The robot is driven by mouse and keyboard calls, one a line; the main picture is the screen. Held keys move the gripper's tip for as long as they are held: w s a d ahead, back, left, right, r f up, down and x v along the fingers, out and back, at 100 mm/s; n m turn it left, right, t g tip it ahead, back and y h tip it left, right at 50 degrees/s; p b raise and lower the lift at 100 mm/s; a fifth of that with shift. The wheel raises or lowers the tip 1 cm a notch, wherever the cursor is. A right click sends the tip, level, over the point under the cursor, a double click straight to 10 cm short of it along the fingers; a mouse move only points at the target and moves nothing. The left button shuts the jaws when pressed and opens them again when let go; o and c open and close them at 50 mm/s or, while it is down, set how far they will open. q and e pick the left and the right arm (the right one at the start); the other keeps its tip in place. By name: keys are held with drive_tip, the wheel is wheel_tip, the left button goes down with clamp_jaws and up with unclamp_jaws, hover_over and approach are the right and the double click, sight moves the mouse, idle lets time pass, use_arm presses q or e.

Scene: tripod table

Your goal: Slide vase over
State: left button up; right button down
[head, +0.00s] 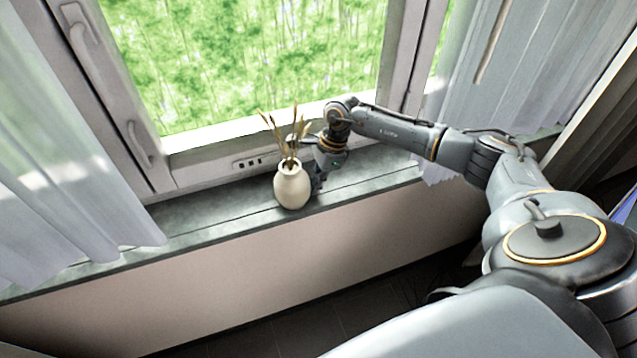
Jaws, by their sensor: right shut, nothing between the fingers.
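A cream vase (293,187) with several dried stems (287,135) stands upright on the grey window sill (225,214), close to its front edge. My right gripper (318,182) is just to the right of the vase, low over the sill, and is shut with nothing in it. Its fingertips are partly hidden behind the vase's right side. I cannot tell whether they touch the vase. My left gripper is not in view.
The window frame (218,143) rises behind the sill. A sheer curtain (75,160) hangs over the sill at the left, and another curtain (530,70) hangs at the right. The sill between the left curtain and the vase is clear.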

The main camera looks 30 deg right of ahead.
sight(221, 222)
drive_tip(key=w+a+b, duration=0.1)
drive_tip(key=a+b, duration=0.2)
drive_tip(key=a, duration=0.4)
drive_tip(key=w+a+b, duration=0.2)
drive_tip(key=a+b, duration=0.1)
drive_tip(key=a, duration=0.5)
drive_tip(key=w+a+b, duration=0.2)
drive_tip(key=a+b, duration=0.1)
drive_tip(key=a, duration=0.4)
drive_tip(key=shift+w+a+f+b, duration=0.15)
drive_tip(key=shift+w+a+b, duration=0.1)
drive_tip(key=shift+b, duration=0.15)
drive_tip(key=shift+w+a, duration=0.1)
drive_tip(key=shift+a, duration=0.4)
drive_tip(key=shift+d+r, duration=0.1)
drive_tip(key=shift+r, duration=0.1)
drive_tip(key=shift+d, duration=0.1)
